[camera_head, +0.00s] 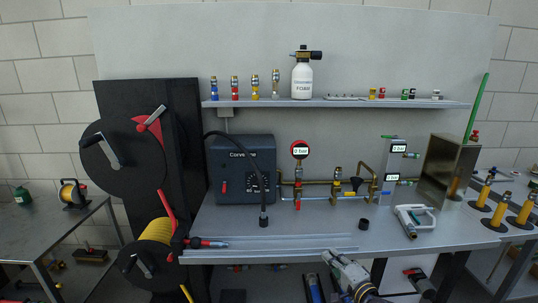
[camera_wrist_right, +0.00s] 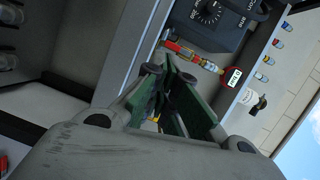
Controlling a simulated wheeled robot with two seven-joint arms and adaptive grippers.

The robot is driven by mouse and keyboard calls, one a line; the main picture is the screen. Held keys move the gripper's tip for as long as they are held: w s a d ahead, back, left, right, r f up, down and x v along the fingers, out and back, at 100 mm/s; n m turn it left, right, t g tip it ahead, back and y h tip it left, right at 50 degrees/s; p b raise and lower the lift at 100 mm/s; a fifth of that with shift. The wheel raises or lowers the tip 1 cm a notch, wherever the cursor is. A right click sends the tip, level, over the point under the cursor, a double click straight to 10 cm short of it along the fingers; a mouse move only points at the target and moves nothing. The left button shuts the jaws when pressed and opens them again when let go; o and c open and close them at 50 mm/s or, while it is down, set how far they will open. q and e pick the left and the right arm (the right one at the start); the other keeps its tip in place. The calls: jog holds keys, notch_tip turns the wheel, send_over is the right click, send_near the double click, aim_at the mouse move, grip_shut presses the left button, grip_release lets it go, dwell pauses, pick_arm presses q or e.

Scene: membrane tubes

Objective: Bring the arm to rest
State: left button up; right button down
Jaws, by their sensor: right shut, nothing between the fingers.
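My right gripper (camera_head: 333,262) shows at the bottom of the head view, in front of the bench's front edge and pointing up and away. In the right wrist view its green-lined fingers (camera_wrist_right: 168,82) are shut with nothing between them. It appears clear of the bench and touches nothing that I can see. My left gripper is not in view.
The grey bench (camera_head: 300,241) carries a dark control box (camera_head: 242,170), brass piping with a gauge (camera_head: 300,150), and a grey-green clamp-like tool (camera_head: 413,219). A shelf (camera_head: 350,104) holds fittings and a white foam bottle (camera_head: 302,80). Hose reels (camera_head: 125,160) stand at left.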

jog(key=s+a+f+n+g+h, duration=0.1)
jog(key=s+f+n+g, duration=0.45)
jog(key=s, duration=0.45)
jog(key=s+a+f+n+g+h, duration=0.15)
jog(key=s+f+n+g, duration=0.35)
jog(key=s, duration=0.6)
jog(key=s+d+f+n+g+h, duration=0.2)
jog(key=s+d+n+h, duration=0.15)
jog(key=s, duration=0.55)
jog(key=s+d+f+n+g, duration=0.1)
jog(key=d+f, duration=0.1)
jog(key=f, duration=1.4)
jog(key=s+d+f, duration=0.1)
jog(key=f, duration=1.6)
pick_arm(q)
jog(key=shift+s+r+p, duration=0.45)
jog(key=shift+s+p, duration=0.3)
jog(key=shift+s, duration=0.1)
pick_arm(e)
jog(key=s+d+f, duration=0.4)
jog(key=s+f, duration=0.5)
jog(key=s, duration=0.1)
jog(key=s+d+f+g, duration=0.1)
jog(key=s+d+f, duration=0.3)
jog(key=s+f, duration=0.5)
jog(key=shift+s+h, duration=0.3)
jog(key=shift+s, duration=0.6)
